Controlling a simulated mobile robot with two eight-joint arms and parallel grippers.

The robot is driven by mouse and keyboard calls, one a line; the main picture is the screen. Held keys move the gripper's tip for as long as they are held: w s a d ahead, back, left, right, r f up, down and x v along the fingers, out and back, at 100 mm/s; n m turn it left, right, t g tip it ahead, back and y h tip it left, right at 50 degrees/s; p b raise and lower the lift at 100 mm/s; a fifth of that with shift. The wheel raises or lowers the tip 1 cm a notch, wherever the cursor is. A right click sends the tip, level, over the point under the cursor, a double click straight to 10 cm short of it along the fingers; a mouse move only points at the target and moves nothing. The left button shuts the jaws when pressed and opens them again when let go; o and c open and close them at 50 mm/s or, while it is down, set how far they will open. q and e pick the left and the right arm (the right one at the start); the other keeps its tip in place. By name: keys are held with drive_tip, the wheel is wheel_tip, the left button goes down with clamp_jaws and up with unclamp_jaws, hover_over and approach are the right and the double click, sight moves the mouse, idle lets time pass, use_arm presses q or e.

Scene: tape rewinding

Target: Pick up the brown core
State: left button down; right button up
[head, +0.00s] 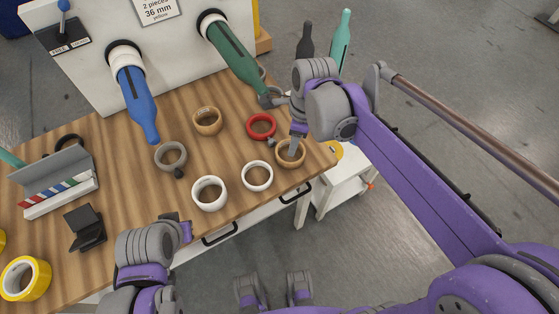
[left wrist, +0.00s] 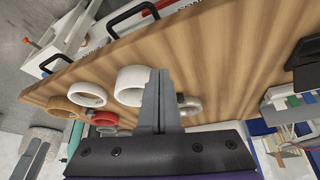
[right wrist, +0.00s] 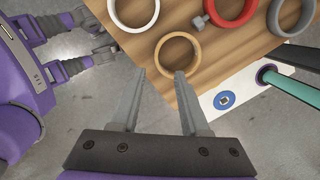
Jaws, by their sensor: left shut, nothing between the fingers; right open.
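The brown core (head: 291,165), a thin tan-brown ring, lies flat near the table's right front corner. It also shows in the right wrist view (right wrist: 158,58), just beyond the fingertips, and at the table edge in the left wrist view (left wrist: 60,112). My right gripper (head: 294,147) is open and empty, pointing down over the ring, with fingers partly hiding it in the head view. In the right wrist view, the right fingertip (right wrist: 160,72) overlaps the ring's near side; contact cannot be told. My left gripper (left wrist: 158,75) is shut and empty at the table's front.
A red ring (head: 262,135) and a white ring (head: 257,187) lie close to the core. A thicker white ring (head: 210,205), a grey ring (head: 159,152) and a tan roll (head: 207,134) lie farther left. Blue (head: 138,100) and green (head: 232,55) spindles jut from the white panel.

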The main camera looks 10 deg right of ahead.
hover_over(287, 163)
drive_tip(key=d, duration=0.1)
drive_tip(key=shift+m, duration=0.3)
drive_tip(key=f, duration=0.5)
drive_tip(key=shift+w+f+b, duration=0.15)
drive_tip(key=shift+w+b, duration=0.1)
drive_tip(key=shift+b, duration=0.05)
drive_tip(key=shift+s+a+f, duration=0.1)
drive_tip(key=shift+a+f, duration=0.05)
drive_tip(key=shift+f, duration=0.8)
drive_tip(key=shift+s+a+f, duration=0.1)
drive_tip(key=shift+a+f, duration=0.1)
drive_tip(key=shift+f, duration=0.8)
drive_tip(key=shift+s+a+f, duration=0.1)
drive_tip(key=shift+a+f, duration=0.05)
drive_tip(key=shift+f, duration=0.8)
clamp_jaws()
